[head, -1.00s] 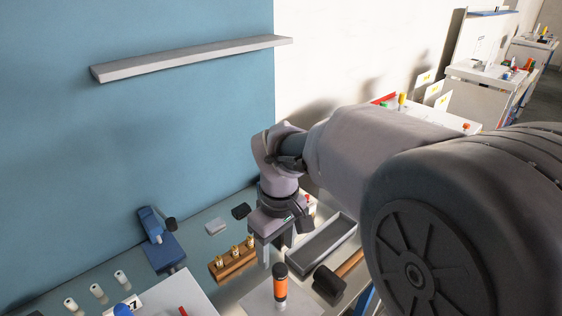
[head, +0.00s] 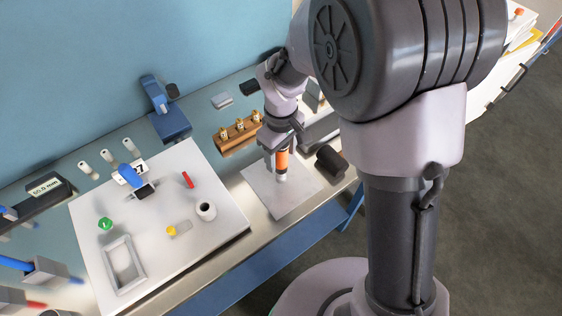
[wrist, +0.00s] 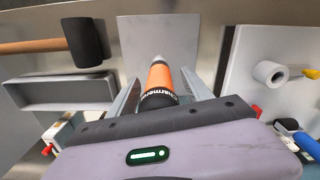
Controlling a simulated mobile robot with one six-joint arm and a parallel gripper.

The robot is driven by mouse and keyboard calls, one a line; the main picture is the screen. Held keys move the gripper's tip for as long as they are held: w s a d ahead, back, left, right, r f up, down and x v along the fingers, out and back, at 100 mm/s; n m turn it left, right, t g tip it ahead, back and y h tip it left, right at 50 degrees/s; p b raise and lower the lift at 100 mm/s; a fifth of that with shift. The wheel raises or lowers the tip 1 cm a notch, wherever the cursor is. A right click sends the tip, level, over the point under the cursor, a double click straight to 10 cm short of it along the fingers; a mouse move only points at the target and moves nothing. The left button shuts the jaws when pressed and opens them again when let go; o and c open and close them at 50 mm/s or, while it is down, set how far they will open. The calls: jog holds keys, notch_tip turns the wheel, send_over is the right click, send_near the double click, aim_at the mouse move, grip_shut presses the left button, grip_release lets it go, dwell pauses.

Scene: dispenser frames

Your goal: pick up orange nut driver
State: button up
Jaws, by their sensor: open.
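In the wrist view the driver (wrist: 159,76) lies between my two open fingers (wrist: 160,90), with a gap visible at each side. The black end is closest to the gripper body, which hides part of it.
A mallet with a black head (wrist: 85,42) lies beside the plate, near a grey tray (wrist: 66,92). A wooden block with brass pieces (head: 238,135) stands behind. A white board (head: 160,225) with small parts is at left.

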jog(key=shift+f, duration=0.45)
jog(key=shift+r, duration=0.1)
grip_shut()
